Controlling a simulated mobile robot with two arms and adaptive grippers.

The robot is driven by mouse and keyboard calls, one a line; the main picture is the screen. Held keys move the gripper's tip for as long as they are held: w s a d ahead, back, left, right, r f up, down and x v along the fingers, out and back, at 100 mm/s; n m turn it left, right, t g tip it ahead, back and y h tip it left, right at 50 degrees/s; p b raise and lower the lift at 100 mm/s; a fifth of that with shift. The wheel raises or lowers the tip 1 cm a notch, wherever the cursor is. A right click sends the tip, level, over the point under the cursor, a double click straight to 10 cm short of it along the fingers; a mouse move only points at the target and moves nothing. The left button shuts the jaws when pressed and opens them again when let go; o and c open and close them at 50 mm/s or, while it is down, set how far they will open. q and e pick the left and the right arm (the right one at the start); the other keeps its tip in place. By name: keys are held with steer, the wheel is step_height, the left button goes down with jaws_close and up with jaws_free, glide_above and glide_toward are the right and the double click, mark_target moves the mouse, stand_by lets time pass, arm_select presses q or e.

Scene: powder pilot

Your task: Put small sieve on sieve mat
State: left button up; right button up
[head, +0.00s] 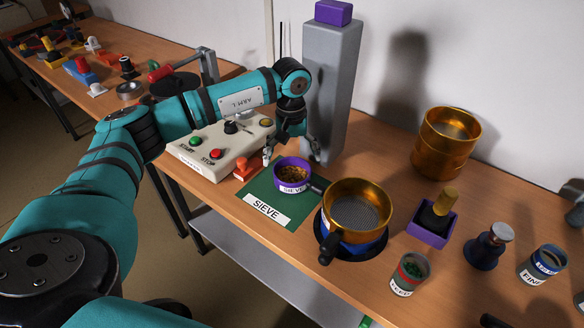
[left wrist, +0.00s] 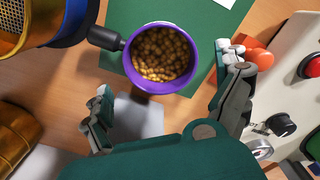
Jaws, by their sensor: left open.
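The small sieve (head: 292,174) is a purple cup with a dark handle and a label, filled with brown grains. It appears to rest upright on the far part of the green sieve mat (head: 262,190), which carries a white SIEVE label. In the left wrist view the small sieve (left wrist: 160,58) overlaps the edge of the mat (left wrist: 205,12), its handle pointing left. My left gripper (head: 291,157) is just behind and above the sieve. Its fingers (left wrist: 170,82) are spread wide, with clear gaps to the cup on both sides. My right gripper is out of view.
A large brass sieve (head: 357,205) stands close right of the mat. A control box (head: 228,142) and orange stamp (head: 247,167) are left of it. A tall grey column (head: 332,85) rises behind. A purple box (head: 432,222) and jars stand at the right.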

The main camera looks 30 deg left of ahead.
arm_select(q)
step_height(320, 180, up, 7)
steer(key=shift+b, duration=0.3)
steer(key=shift+s, duration=0.1)
stand_by(0.4)
